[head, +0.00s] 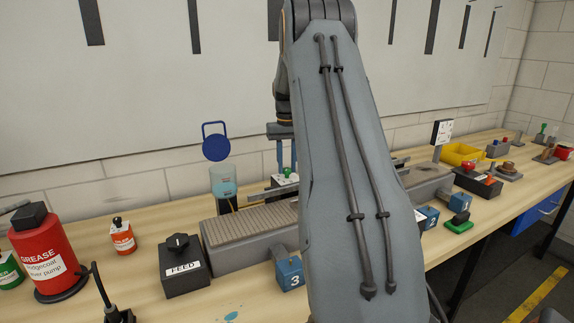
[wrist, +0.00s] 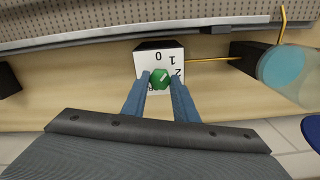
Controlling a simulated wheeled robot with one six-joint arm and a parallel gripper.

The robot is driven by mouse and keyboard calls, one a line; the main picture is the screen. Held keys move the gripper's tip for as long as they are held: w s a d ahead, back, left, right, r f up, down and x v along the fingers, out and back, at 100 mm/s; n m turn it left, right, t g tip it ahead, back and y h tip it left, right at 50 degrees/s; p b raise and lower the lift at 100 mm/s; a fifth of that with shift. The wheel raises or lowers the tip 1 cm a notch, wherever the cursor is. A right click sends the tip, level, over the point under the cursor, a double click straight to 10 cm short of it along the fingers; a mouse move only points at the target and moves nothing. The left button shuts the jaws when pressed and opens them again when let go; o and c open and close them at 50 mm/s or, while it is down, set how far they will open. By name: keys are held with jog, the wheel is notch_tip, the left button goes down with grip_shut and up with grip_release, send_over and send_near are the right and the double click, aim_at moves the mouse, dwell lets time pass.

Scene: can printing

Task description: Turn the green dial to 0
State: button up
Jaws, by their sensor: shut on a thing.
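The green dial (wrist: 160,79) sits on a box with a white number face (wrist: 150,57), seen close up in the wrist view. A 0, a 1 and part of a 2 are readable; the fingers and dial hide other marks. A pale line on the dial slants to the upper right, roughly toward the 1; its exact setting is hard to tell. My gripper (wrist: 161,82) has one blue finger on each side of the dial and is shut on it. In the head view the dial (head: 289,175) shows beside my fingers, left of my arm.
A conveyor (head: 255,222) runs just in front of the dial box. A clear cup with blue contents (head: 223,181) stands left of it. The FEED box (head: 184,266), an orange can (head: 122,239) and a red grease container (head: 44,252) stand further left. A blue block marked 3 (head: 289,273) stands in front.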

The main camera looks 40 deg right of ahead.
aim_at(287, 169)
jog(key=n+p, duration=0.1)
jog(key=n, duration=0.3)
jog(key=shift+r, duration=0.1)
jog(key=shift+n+p, duration=0.3)
jog(key=shift+n, duration=1.7)
jog(key=shift+w, duration=0.1)
jog(key=o, duration=1.1)
jog(key=shift+c, duration=0.2)
jog(key=shift+r+b, duration=1.25)
jog(key=shift+r, duration=2.6)
